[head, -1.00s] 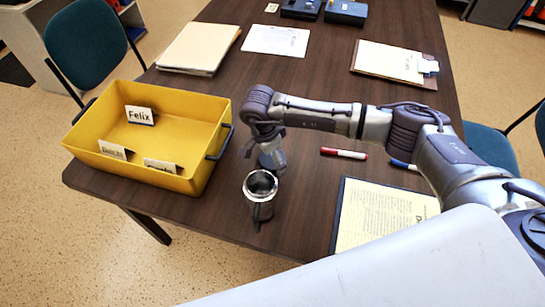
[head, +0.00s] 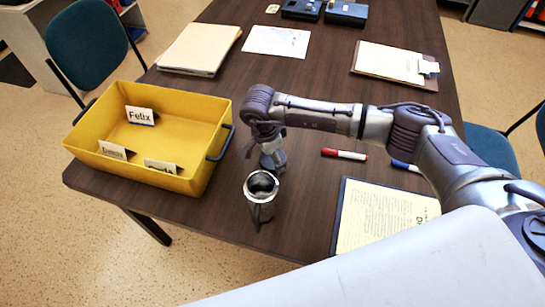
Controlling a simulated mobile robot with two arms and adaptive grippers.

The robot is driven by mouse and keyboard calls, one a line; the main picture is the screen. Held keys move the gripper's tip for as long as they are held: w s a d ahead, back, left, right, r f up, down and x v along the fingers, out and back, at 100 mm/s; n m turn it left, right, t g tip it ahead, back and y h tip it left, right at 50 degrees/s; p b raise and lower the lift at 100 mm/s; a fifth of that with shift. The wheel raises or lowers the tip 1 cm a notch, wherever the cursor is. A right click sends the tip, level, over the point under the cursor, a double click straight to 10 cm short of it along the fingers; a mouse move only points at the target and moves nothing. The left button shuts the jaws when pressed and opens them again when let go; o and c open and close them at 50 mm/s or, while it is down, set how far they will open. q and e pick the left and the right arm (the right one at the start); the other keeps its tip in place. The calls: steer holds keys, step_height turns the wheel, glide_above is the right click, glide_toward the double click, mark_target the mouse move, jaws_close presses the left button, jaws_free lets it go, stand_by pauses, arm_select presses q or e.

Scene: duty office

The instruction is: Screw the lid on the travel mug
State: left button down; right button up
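The travel mug (head: 259,209) stands upright and open near the front edge of the table, a metal rim around its dark inside. My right gripper (head: 272,160) points down just behind the mug, close to the tabletop and apart from the rim. Its fingers are small and partly hidden by the wrist, so I cannot tell whether they are open or shut or hold anything. I cannot make out the lid; it may be hidden at the gripper. My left gripper is not in view.
A yellow bin (head: 190,180) with name cards stands left of the mug. A red marker (head: 344,154), a blue marker (head: 403,165) and a clipboard with yellow paper (head: 380,220) lie to the right. Folders, papers and dark boxes lie farther back.

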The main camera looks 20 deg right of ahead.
steer(key=shift+w+r, duration=0.1)
steer(key=shift+r, duration=0.3)
step_height(320, 180, up, 3)
steer(key=shift+f+b, duration=0.1)
steer(key=shift+b, duration=0.3)
arm_select(q)
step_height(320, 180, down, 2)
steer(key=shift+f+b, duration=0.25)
steer(key=shift+b, duration=0.6)
arm_select(e)
steer(key=s+d+r, duration=0.6)
steer(key=d+r, duration=0.1)
steer(key=d, duration=0.3)
steer(key=shift+s, duration=0.15)
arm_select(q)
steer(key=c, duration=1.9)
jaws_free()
